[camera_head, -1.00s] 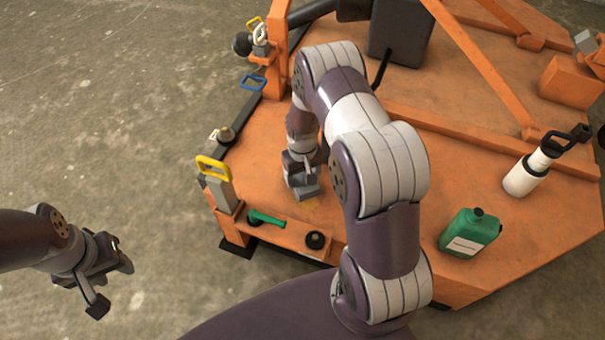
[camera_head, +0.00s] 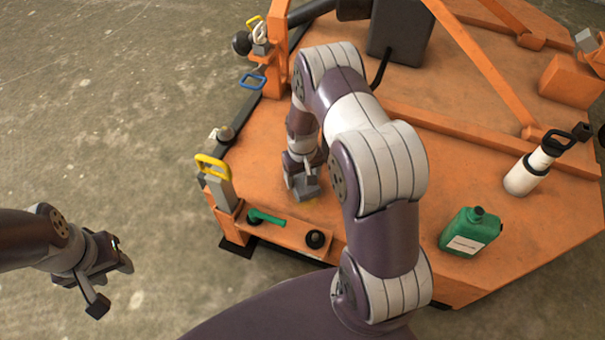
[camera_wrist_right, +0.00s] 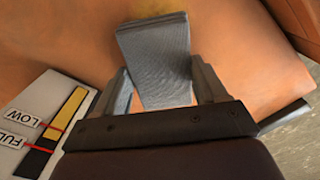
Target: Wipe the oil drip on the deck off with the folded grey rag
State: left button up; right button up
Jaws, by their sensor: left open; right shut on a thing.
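The folded grey rag (camera_head: 306,191) is held in my right gripper (camera_head: 303,178) low over the orange deck (camera_head: 400,150). In the right wrist view the rag (camera_wrist_right: 153,55) sits between the two fingers of the right gripper (camera_wrist_right: 160,80), its far end pointing away. A faint yellowish oil drip (camera_wrist_right: 178,8) shows on the deck just beyond the rag's far end, partly hidden by it. I cannot tell whether the rag presses on the deck. My left gripper (camera_head: 115,285) is open and empty over the concrete floor, left of the deck.
A yellow-handled grey part (camera_head: 216,185), a green-handled tool (camera_head: 266,217) and a black knob (camera_head: 316,239) line the near edge. A gauge marked LOW and FULL (camera_wrist_right: 45,120) is beside the right gripper.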

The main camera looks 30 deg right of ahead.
jog(key=shift+f+b, duration=0.3)
jog(key=shift+f, duration=0.3)
